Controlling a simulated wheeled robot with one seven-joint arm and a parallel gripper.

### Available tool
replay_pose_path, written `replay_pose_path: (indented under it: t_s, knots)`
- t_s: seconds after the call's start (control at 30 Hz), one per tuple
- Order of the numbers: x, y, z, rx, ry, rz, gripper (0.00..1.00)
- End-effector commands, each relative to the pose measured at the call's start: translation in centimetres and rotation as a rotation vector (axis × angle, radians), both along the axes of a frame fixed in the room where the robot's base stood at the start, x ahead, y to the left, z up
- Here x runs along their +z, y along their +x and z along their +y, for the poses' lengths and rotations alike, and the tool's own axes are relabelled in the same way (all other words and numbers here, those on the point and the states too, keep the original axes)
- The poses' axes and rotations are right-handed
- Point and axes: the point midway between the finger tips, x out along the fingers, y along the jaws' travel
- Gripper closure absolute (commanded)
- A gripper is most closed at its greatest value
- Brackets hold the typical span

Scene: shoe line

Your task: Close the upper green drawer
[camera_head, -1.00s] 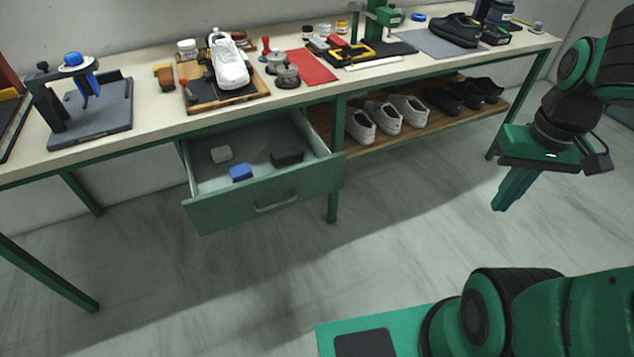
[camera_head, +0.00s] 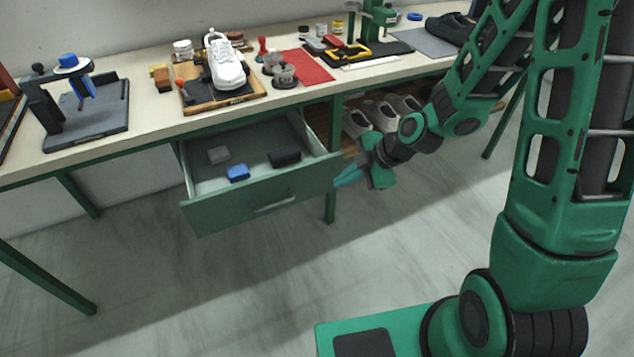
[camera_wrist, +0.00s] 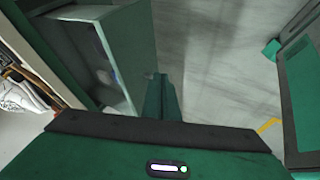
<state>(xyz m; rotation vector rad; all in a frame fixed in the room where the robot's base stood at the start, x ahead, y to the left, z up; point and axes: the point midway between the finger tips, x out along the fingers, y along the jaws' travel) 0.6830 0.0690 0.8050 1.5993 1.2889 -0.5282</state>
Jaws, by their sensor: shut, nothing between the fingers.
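The green drawer (camera_head: 225,212) under the workbench is pulled out, with its front panel and handle (camera_head: 272,203) facing me. Inside it lie a grey block (camera_head: 218,154), a blue block (camera_head: 238,172) and a dark block (camera_head: 285,157). My gripper (camera_head: 346,180) is shut and empty, close to the right end of the drawer front; I cannot tell if it touches. In the wrist view the closed fingers (camera_wrist: 160,98) point toward the drawer's front panel (camera_wrist: 130,50). The handle is not clear in the wrist view.
The workbench (camera_head: 150,118) carries a white shoe (camera_head: 224,62), a clamp stand (camera_head: 75,90), a red mat (camera_head: 310,66) and tools. White shoes (camera_head: 357,122) stand on a lower shelf behind my arm. A green table leg (camera_head: 331,205) stands beside the drawer. The floor before the drawer is clear.

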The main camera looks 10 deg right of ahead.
Motion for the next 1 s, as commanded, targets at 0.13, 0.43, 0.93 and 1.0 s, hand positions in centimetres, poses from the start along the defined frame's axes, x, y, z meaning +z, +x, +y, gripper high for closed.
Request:
replay_pose_path:
  t_s: [0.13, 0.43, 0.93, 1.0]
  knots:
    - [-0.6, 0.3, 0.7, 0.017, 0.003, -0.013, 1.00]
    - [-3.7, 1.6, 2.6, 0.017, 0.002, -0.010, 1.00]
    - [-8.1, 5.6, 5.8, 0.015, 0.001, -0.015, 1.00]
    - [-8.1, 6.3, 6.0, 0.015, 0.001, -0.015, 1.00]
